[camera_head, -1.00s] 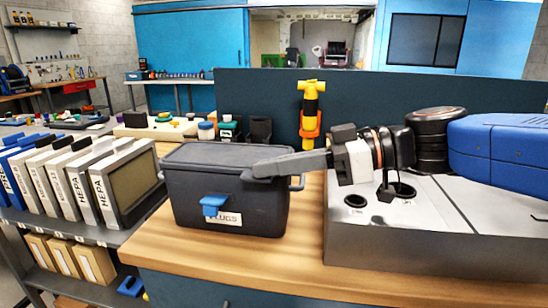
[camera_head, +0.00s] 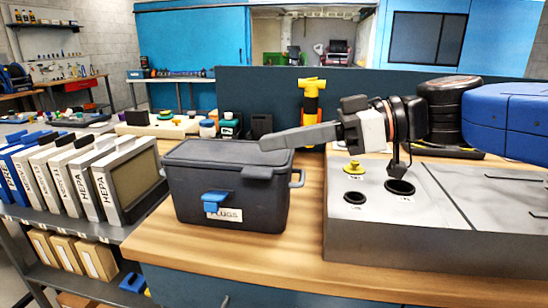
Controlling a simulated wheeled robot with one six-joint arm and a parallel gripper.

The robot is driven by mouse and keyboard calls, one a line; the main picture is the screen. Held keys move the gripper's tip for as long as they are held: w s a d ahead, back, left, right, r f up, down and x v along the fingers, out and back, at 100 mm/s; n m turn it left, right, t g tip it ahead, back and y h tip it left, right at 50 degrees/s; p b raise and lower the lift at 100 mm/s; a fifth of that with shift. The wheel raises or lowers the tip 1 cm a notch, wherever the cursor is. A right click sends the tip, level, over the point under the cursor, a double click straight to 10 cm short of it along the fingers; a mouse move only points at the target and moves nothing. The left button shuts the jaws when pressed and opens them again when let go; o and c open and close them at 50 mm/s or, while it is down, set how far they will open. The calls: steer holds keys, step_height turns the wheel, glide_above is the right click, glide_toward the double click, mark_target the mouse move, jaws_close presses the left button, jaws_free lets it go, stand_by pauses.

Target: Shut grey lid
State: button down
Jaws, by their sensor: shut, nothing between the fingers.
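A dark grey box (camera_head: 226,200) labelled "PLUGS" stands on the wooden bench, with a blue latch (camera_head: 214,201) on its front. Its grey lid (camera_head: 222,155) lies flat over the top and looks closed; a small gap at the rim cannot be ruled out. My gripper (camera_head: 264,145) is shut and empty. Its fingers point left, just above the lid's right back part. They look apart from the lid, though contact is hard to judge. The latch appears to hang at the front, and whether it is fastened cannot be told.
A grey panel (camera_head: 440,235) with round holes and a yellow plug (camera_head: 354,167) is at the right. A yellow-and-orange tool (camera_head: 312,108) stands behind. HEPA filters (camera_head: 100,180) fill the shelf at left. Bare bench (camera_head: 306,225) lies between box and panel.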

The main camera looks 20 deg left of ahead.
steer(key=v, duration=0.8)
steer(key=shift+d, duration=0.4)
